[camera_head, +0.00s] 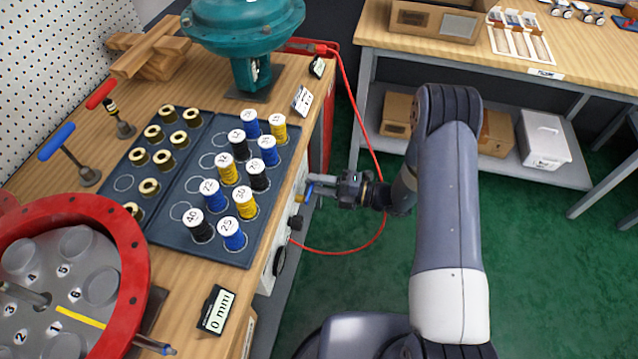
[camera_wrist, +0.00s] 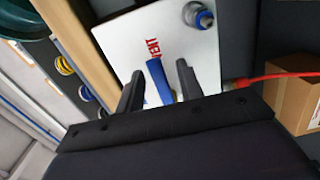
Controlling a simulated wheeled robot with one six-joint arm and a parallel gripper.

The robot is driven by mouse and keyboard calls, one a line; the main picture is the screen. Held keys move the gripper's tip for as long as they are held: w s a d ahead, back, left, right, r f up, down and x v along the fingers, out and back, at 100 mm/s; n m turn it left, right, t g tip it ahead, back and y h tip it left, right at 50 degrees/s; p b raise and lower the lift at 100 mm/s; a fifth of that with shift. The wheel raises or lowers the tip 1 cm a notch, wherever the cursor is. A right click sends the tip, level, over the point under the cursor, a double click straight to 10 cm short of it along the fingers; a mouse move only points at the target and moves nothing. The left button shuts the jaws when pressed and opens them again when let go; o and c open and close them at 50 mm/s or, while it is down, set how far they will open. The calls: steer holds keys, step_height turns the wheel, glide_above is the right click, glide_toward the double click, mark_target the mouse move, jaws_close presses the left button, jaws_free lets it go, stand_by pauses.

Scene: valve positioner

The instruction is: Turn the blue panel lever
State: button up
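The blue panel lever (camera_wrist: 159,82) is on the white panel (camera_wrist: 150,35) in the wrist view, by red lettering that reads like "VENT". My gripper (camera_wrist: 158,70) is open, with one black finger on each side of the lever. A gap shows between the lever and the right finger; the left finger is closer to it. In the head view the lever (camera_head: 309,190) is a small blue piece at the front panel of the bench. My gripper (camera_head: 318,185) reaches it from the right and partly hides it.
A blue and silver fitting (camera_wrist: 198,15) is near the lever. A red hose (camera_head: 372,150) loops close to my arm. Spools stand in a dark tray (camera_head: 172,236) on the bench. Black knobs (camera_head: 295,222) are below the lever. The green floor (camera_head: 540,250) at right is clear.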

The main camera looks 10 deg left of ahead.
steer(key=d, duration=1)
steer(key=shift+s+d+b, duration=0.35)
steer(key=shift+s+d, duration=0.05)
